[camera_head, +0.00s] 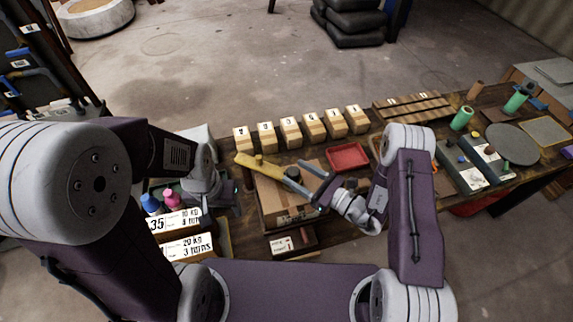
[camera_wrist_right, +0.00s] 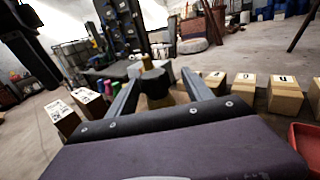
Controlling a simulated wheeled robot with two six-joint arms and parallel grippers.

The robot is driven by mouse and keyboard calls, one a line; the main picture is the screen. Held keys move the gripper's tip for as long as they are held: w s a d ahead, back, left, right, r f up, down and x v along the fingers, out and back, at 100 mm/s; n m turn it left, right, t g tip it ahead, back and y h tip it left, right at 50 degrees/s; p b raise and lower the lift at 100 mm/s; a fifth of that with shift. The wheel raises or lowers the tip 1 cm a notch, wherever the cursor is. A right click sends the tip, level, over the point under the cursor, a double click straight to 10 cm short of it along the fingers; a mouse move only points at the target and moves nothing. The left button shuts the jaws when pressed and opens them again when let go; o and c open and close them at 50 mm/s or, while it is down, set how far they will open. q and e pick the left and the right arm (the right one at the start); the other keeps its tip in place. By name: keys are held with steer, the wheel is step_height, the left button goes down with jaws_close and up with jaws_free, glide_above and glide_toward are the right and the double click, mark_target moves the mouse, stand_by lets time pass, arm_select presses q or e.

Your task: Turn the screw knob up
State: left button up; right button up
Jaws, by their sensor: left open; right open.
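A wooden box (camera_head: 300,212) stands on the bench in front of me, with a yellow bar (camera_head: 268,170) lying across its top. A dark knob (camera_head: 293,174) shows by the right end of the bar. My right gripper (camera_head: 289,171) is open, with its fingers pointing left at the knob. In the right wrist view, a dark knob-like piece over a yellow part (camera_wrist_right: 153,82) shows between the two open fingertips (camera_wrist_right: 158,76). I cannot tell whether the fingers touch it. My left gripper (camera_head: 222,190) is open to the left of the box, its fingertips partly hidden.
A row of numbered wooden blocks (camera_head: 290,132) stands behind the box. A red tray (camera_head: 347,157) lies right of it. Weight cards (camera_head: 187,246) and pink and blue bottles (camera_head: 171,198) are at the left. A round grey plate (camera_head: 511,144) and green cylinders (camera_head: 461,118) are far right.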

mark_target(284, 171)
steer(key=x, duration=0.3)
steer(key=s+x, duration=0.1)
steer(key=shift+w+a+r+p, duration=0.2)
steer(key=shift+w+a+p, duration=0.1)
steer(key=shift+a, duration=0.25)
steer(key=shift+w+d+f, duration=0.1)
steer(key=shift+w+d, duration=0.05)
steer(key=shift+w, duration=0.1)
jaws_close()
arm_select(q)
steer(key=shift+s+a+r, duration=0.15)
steer(key=shift+a+r, duration=0.2)
steer(key=shift+r, duration=0.15)
steer(key=shift+f, duration=0.1)
